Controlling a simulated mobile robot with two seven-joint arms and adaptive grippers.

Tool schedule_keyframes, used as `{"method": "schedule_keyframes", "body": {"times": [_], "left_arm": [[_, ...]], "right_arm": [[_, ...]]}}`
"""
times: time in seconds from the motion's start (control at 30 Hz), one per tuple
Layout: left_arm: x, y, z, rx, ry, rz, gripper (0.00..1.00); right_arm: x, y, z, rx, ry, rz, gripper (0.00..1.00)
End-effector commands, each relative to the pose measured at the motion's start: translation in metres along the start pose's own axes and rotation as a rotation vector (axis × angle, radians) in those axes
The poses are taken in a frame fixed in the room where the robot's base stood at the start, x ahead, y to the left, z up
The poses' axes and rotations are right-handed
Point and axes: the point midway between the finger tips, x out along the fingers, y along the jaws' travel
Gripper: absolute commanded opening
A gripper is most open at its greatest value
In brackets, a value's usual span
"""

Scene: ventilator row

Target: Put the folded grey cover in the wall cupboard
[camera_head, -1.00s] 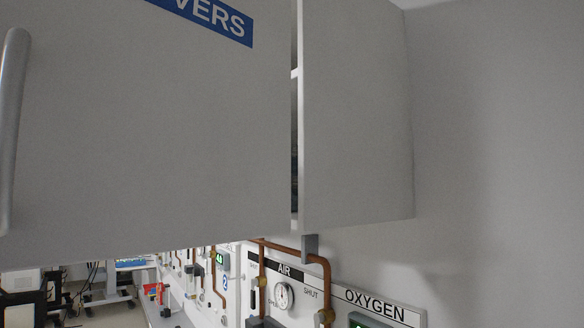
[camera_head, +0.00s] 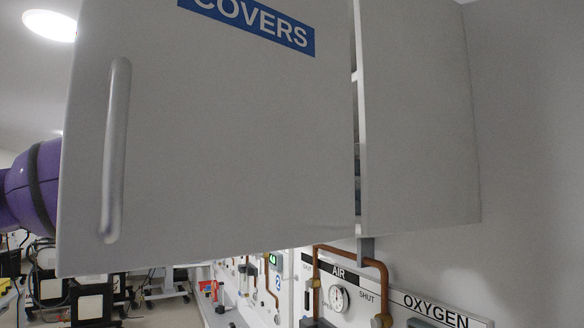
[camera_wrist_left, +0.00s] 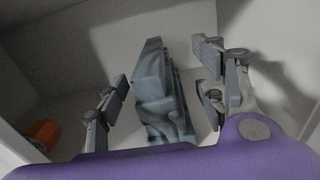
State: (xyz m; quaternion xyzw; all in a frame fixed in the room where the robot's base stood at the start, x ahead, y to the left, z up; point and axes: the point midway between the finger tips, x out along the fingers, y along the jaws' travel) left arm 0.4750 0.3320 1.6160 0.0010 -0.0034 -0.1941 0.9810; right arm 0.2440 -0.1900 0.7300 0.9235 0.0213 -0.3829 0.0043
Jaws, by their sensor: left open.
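The wall cupboard's door (camera_head: 230,150) fills much of the head view, labelled COVERS, with a long handle at its left. It stands swung away from the cupboard body (camera_head: 415,130); a narrow gap at its right edge shows a little of the inside. In the left wrist view, the folded grey cover (camera_wrist_left: 163,95) lies inside a pale, walled space that looks like the cupboard interior. My left gripper (camera_wrist_left: 165,85) is open, one finger on each side of the cover, with visible gaps. The door hides this gripper in the head view. My right gripper is not in view.
An orange object (camera_wrist_left: 41,134) sits at the lower left in the wrist view. Below the cupboard, a wall panel (camera_head: 395,305) carries copper pipes (camera_head: 378,280) and a gauge (camera_head: 339,298). Equipment on stands (camera_head: 92,298) is farther back at the left.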

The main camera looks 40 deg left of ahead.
Motion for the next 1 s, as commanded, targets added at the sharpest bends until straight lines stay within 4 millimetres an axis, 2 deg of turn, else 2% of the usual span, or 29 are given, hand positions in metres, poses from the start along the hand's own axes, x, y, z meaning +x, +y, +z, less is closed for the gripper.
{"method": "schedule_keyframes", "body": {"times": [0.17,0.4,0.53,0.7,1.0], "left_arm": [[-0.021,0.0,-0.002,-0.003,-0.001,-0.002,0.64],[-0.057,0.001,-0.001,-0.002,0.0,0.0,0.64],[-0.071,0.001,-0.002,-0.003,0.003,0.0,0.64],[-0.077,0.0,-0.004,-0.004,0.005,-0.003,0.64],[-0.077,0.001,-0.004,-0.004,0.005,-0.003,0.64]], "right_arm": [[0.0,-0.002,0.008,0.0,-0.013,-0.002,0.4],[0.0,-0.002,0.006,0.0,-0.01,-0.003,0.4],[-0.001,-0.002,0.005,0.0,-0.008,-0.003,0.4],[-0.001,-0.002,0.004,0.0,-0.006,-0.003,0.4],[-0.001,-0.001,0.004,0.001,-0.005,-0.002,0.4]]}}
